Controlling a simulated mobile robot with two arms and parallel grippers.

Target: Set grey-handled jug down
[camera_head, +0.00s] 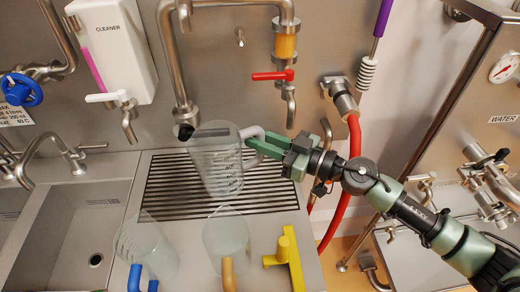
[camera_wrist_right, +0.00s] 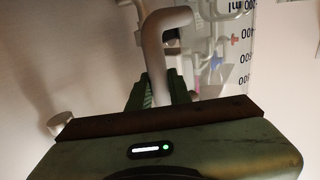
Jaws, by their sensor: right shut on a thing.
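The grey-handled jug (camera_head: 217,162) is clear with dark graduation marks and is over the slotted drain grate (camera_head: 167,203), below the spout. I cannot tell whether its base touches the grate. My right gripper (camera_head: 272,147) comes in from the right and is shut on the jug's grey handle (camera_head: 253,131). In the right wrist view the bent handle (camera_wrist_right: 166,28) runs down between the green fingers (camera_wrist_right: 158,92), and the marked jug wall (camera_wrist_right: 238,50) is behind it. My left gripper is not in view.
A blue-handled jug (camera_head: 145,247) and an orange-handled jug (camera_head: 226,238) stand in front of the grate. A yellow fixture (camera_head: 287,258) is right of them. The sink (camera_head: 90,225) is at left. A spout (camera_head: 184,120) and red-levered tap (camera_head: 273,76) hang above. A red hose (camera_head: 350,175) runs behind my arm.

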